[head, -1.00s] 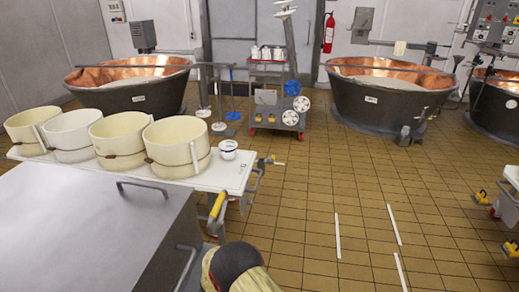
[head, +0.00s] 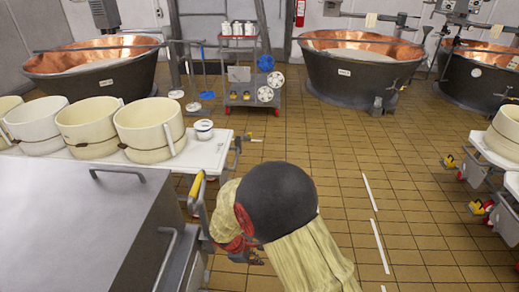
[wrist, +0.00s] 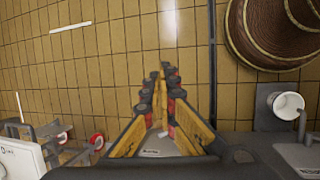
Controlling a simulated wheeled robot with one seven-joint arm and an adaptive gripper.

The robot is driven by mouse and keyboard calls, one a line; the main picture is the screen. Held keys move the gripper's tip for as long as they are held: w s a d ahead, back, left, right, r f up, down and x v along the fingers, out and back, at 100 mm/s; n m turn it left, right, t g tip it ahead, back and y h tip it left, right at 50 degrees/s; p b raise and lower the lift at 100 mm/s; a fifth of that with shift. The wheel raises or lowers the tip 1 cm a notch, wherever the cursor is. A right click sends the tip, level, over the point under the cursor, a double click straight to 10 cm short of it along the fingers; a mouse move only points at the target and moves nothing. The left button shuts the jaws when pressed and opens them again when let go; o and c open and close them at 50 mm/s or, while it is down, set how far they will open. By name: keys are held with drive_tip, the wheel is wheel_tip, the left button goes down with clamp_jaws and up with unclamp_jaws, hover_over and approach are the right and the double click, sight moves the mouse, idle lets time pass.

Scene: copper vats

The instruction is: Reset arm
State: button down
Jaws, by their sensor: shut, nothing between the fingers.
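My arm (head: 285,205), in a pale yellow sleeve with a dark rounded joint, reaches over the tiled floor right of the white table in the head view.
A white table (head: 205,155) with several cream tubs stands left of my arm, behind a steel cabinet (head: 60,215). Copper vats (head: 360,75) and a trolley (head: 250,90) stand at the back. Another wheeled table (head: 490,150) is at the right. The middle floor is clear.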

drive_tip(key=s+d+r+m+t+y, duration=0.1)
drive_tip(key=s+d+r+m, duration=0.4)
drive_tip(key=r, duration=0.7)
drive_tip(key=s+d+r+m+t+y, duration=0.1)
drive_tip(key=s+d+r+m, duration=0.5)
drive_tip(key=r, duration=0.5)
drive_tip(key=s+d+r+m+t+y, duration=0.1)
drive_tip(key=s+d+r+m+y, duration=0.1)
drive_tip(key=s+d+r+m, duration=0.3)
drive_tip(key=s+d+r, duration=0.4)
drive_tip(key=s+r, duration=0.1)
drive_tip(key=r, duration=0.2)
drive_tip(key=shift+s+r+t, duration=0.3)
drive_tip(key=shift+r, duration=0.05)
